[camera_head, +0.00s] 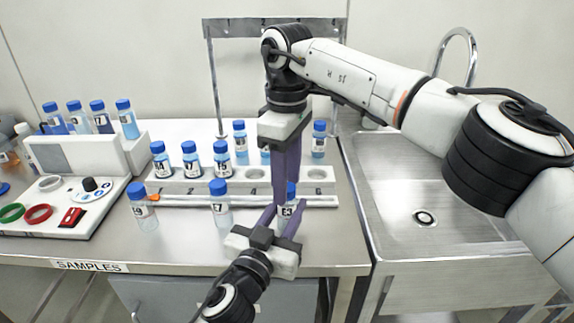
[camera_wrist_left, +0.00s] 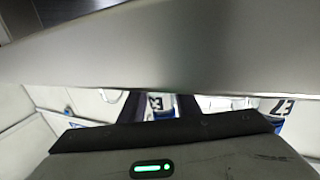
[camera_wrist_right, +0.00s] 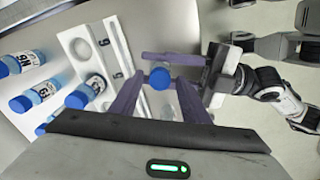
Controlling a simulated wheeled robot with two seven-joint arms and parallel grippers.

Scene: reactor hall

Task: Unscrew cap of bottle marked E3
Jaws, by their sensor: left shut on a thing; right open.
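The bottle marked E3 (camera_head: 287,211) stands upright near the front of the bench, with a blue cap (camera_head: 291,189). Its label also shows upside down in the left wrist view (camera_wrist_left: 161,103). My left gripper (camera_head: 281,213) comes from the front and is shut on the bottle's body, one finger on each side. My right gripper (camera_head: 286,192) points down from above with its fingers open around the cap. In the right wrist view the cap (camera_wrist_right: 160,78) sits between the spread purple fingers; I see no clear contact.
Bottle E7 (camera_head: 221,205) stands left of E3, another bottle (camera_head: 143,208) further left. A white rack (camera_head: 240,184) with several bottles and empty holes lies behind, a rail along its front. A steel sink (camera_head: 425,190) is at the right, a control panel (camera_head: 90,200) at the left.

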